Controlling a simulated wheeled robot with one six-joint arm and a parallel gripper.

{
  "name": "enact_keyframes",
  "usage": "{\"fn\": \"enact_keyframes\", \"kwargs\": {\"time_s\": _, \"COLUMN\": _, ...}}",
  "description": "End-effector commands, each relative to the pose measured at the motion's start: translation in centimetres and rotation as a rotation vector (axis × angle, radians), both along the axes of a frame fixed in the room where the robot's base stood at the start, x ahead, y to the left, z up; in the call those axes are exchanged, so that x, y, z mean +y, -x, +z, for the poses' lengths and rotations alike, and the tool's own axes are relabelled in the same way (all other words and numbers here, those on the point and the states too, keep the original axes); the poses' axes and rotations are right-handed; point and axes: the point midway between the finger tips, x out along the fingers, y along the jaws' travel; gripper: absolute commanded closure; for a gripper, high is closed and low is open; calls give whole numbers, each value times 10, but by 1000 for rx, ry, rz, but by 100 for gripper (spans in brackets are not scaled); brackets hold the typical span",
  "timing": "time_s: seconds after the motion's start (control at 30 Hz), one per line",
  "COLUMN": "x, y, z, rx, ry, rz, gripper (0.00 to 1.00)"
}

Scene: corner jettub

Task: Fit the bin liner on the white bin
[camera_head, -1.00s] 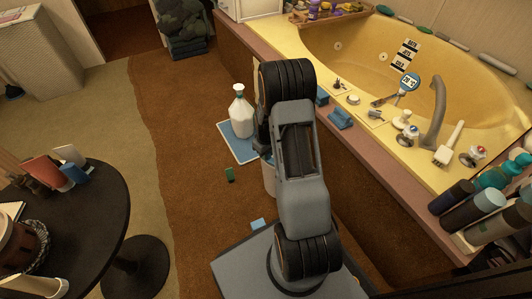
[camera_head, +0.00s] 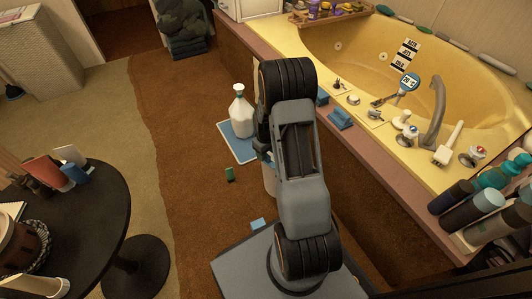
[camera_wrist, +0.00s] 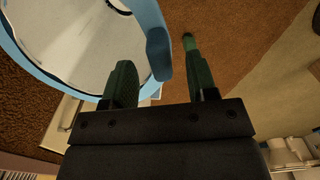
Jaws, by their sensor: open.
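In the wrist view a blue band (camera_wrist: 154,40), which looks like the bin liner's rim, curves around a pale, whitish round opening (camera_wrist: 70,40). Its near part passes between the two green fingers of my gripper (camera_wrist: 157,56). The fingers stand apart, one on each side of the band; I cannot tell whether either touches it. In the head view the white bin (camera_head: 270,181) stands on the brown carpet, mostly hidden behind my arm. A bit of blue shows above it. The gripper is largely hidden there, and how the liner sits on the bin cannot be told.
The tub's ledge (camera_head: 372,154) borders the right; a round black table (camera_head: 92,215) stands left.

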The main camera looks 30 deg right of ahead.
Motion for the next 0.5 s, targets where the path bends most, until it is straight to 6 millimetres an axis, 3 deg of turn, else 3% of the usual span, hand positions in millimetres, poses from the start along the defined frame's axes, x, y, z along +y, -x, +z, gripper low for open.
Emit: {"fn": "enact_keyframes", "kwargs": {"time_s": 0.5, "x": 0, "y": 0, "z": 102, "rx": -2, "ry": 1, "rz": 0, "gripper": 47}}
